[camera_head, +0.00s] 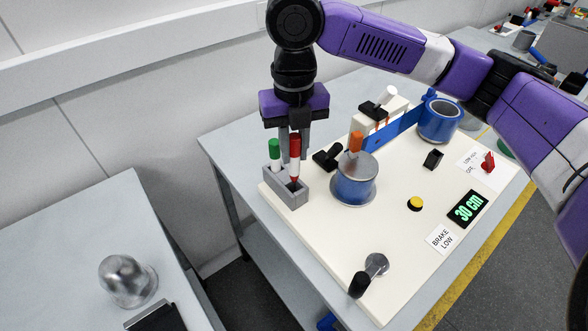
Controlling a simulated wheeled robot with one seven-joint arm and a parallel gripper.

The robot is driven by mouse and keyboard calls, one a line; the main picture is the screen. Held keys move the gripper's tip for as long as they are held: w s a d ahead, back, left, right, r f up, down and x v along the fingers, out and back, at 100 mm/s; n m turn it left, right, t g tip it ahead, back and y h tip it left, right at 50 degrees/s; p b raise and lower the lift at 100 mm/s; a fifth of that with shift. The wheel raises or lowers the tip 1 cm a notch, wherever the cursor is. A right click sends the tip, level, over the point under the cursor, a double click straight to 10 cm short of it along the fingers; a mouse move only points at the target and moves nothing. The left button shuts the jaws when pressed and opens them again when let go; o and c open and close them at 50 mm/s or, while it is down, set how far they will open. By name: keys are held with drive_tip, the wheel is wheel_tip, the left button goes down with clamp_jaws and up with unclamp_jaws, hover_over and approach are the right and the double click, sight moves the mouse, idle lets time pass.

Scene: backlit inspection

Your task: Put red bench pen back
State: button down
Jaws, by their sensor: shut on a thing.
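The red pen (295,148) hangs upright in my gripper (294,137), which is shut on it. Its lower end is at the grey pen holder (287,194), over or in the compartment nearer the front right; I cannot tell how deep it reaches. A green-capped pen (274,152) stands in the holder's other compartment, just left of the red pen. The holder sits at the left corner of the white panel (320,241).
Right of the holder are a black lever (327,157) and a blue drum (354,187) with an orange knob. The grey table's left edge (222,171) is clear.

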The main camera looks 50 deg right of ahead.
sight(294, 135)
drive_tip(key=shift+f, duration=3.05)
drive_tip(key=shift+f, duration=0.15)
drive_tip(key=c, duration=1.3)
unclamp_jaws()
wheel_tip(294, 135, up, 12)
drive_tip(key=shift+r, duration=0.15)
